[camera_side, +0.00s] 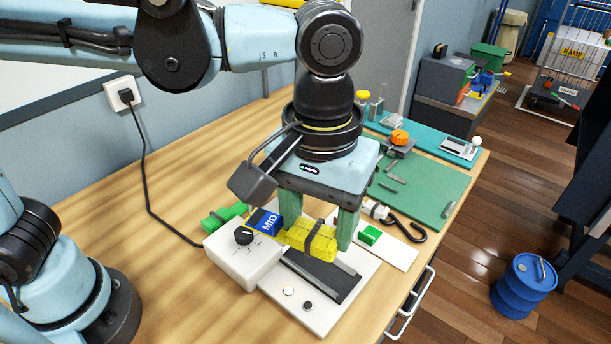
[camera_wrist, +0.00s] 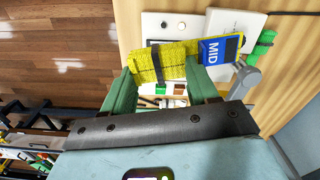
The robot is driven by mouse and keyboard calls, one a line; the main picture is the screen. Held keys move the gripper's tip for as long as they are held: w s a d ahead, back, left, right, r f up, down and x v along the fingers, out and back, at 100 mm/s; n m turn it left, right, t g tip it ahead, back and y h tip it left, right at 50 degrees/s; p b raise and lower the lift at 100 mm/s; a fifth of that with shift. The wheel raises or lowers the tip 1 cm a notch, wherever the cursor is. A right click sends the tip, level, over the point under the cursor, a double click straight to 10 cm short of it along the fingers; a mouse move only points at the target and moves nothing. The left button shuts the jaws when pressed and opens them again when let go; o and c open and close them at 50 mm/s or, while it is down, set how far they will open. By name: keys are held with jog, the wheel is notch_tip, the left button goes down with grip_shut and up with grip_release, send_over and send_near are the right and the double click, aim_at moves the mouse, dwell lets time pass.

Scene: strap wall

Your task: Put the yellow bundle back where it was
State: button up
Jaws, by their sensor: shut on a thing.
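The yellow bundle (camera_side: 325,246) is long, with a dark strap round it. It lies crosswise between the two green fingers of my gripper (camera_side: 318,238), which is shut on it. In the wrist view the bundle (camera_wrist: 143,66) spans both fingers (camera_wrist: 163,76), and the strap shows between them. A blue card marked MID (camera_side: 266,222) overlaps one end of the bundle; it also shows in the wrist view (camera_wrist: 212,50). I cannot tell whether it is fixed to it. The bundle is over or on a white plate (camera_side: 318,318); any gap beneath is hidden.
A white box with a black knob (camera_side: 244,236) stands close left of the bundle. A dark sloped strip (camera_side: 318,277) is on the plate in front. The table's left is mostly clear.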

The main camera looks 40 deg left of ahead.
jog(key=w+a+n, duration=0.4)
jog(key=a, duration=0.4)
jog(key=w+a+n, duration=0.3)
jog(key=w+a, duration=0.1)
jog(key=a, duration=0.3)
jog(key=n, duration=0.8)
send_near(224, 191)
jog(key=shift+f, duration=3.1)
jog(key=shift+f, duration=0.1)
jog(key=o, duration=1.1)
jog(key=shift+c, duration=0.2)
